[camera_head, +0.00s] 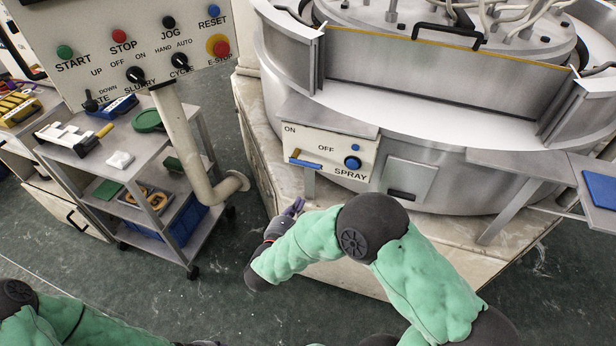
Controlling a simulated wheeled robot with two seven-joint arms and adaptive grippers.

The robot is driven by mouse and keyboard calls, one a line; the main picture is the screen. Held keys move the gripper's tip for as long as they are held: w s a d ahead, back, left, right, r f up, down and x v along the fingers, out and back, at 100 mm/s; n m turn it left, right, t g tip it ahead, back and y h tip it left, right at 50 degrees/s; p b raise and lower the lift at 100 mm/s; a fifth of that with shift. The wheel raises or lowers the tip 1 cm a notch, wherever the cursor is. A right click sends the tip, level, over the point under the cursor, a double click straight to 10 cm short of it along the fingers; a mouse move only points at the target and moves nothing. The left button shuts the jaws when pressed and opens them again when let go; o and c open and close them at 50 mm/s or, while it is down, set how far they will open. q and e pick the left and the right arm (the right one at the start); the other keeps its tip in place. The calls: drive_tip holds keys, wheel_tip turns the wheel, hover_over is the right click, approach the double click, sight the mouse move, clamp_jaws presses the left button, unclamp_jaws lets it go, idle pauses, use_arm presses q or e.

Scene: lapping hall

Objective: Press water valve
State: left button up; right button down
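A white panel (330,144) on the front of the round metal machine is marked ON, OFF and SPRAY. A blue lever handle (306,164) with an orange end sticks out at its lower left, under ON. A round blue knob (352,163) with a dark rim sits above the word SPRAY, and a small blue button is above it. No label reads water valve. My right gripper (294,207), dark with purplish fingers, is below the blue lever in the picture, apart from it. Its finger gap is too small to judge.
A control panel (120,50) with labelled buttons and a red E-STOP (218,46) stands at upper left on a pale post. A grey cart (97,166) with tools is below it. A blue pad (600,189) lies on the right shelf. Green floor is open between cart and machine.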

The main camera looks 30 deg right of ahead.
drive_tip(key=b+x, duration=0.3)
drive_tip(key=x, duration=0.7)
drive_tip(key=r, duration=0.3)
drive_tip(key=shift+s+a+r, duration=0.2)
drive_tip(key=shift+a+r, duration=0.15)
drive_tip(key=shift+r, duration=0.1)
drive_tip(key=shift+r+n, duration=0.15)
drive_tip(key=shift+n, duration=0.55)
drive_tip(key=shift+s+r+n+p, duration=0.1)
drive_tip(key=shift+n+p, duration=0.3)
drive_tip(key=shift+n, duration=0.1)
